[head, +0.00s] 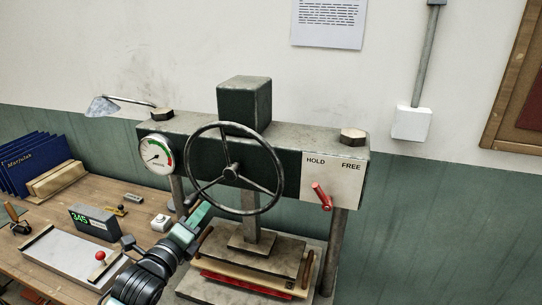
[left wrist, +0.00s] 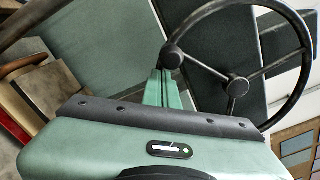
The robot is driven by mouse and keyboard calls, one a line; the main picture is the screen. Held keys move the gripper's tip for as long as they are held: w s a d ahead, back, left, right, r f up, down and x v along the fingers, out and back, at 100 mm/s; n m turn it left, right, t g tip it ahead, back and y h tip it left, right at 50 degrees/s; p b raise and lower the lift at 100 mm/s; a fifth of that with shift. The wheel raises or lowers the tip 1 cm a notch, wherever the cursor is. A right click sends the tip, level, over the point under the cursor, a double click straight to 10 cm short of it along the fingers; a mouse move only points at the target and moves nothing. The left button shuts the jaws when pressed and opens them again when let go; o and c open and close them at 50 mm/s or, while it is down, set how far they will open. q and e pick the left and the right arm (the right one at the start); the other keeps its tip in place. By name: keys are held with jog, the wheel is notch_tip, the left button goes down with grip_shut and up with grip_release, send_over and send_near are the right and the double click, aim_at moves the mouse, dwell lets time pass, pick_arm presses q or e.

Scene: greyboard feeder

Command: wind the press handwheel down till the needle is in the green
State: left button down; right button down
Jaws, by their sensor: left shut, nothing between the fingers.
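The press handwheel (head: 278,182) is a dark three-spoked ring on the front of the dark green press. The round white gauge (head: 156,154) is left of it, with a green band at its upper right and red below that. Its thin needle seems to lie toward the lower left, outside the green. My left gripper (head: 204,210) is shut and empty at the wheel's lower left rim. In the left wrist view its fingers (left wrist: 171,78) are close to a round knob (left wrist: 172,57) on the rim; contact is unclear. My right gripper is out of view.
A red lever (head: 321,195) sits below the HOLD and FREE labels. Boards with a red layer (head: 248,283) lie under the press plate. On the bench at left are a display box (head: 95,222), a tray with a red knob (head: 70,252) and blue books (head: 35,160).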

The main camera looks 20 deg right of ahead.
pick_arm(q)
jog(key=shift+w+a+r+p, duration=0.45)
jog(key=shift+a+r, duration=0.2)
jog(key=shift+r, duration=0.2)
jog(key=shift+w+a, duration=0.15)
jog(key=shift+w+a+r+p, duration=0.25)
jog(key=shift+r+p, duration=0.15)
jog(key=shift+r, duration=0.15)
jog(key=shift+w+a+r+p, duration=0.1)
jog(key=shift+a+r+p, duration=0.15)
jog(key=shift+r+p, duration=0.2)
jog(key=shift+w+a+r, duration=0.15)
jog(key=shift+a+r, duration=0.05)
jog(key=shift+r, duration=0.2)
jog(key=shift+f, duration=0.1)
jog(key=shift+a, duration=0.1)
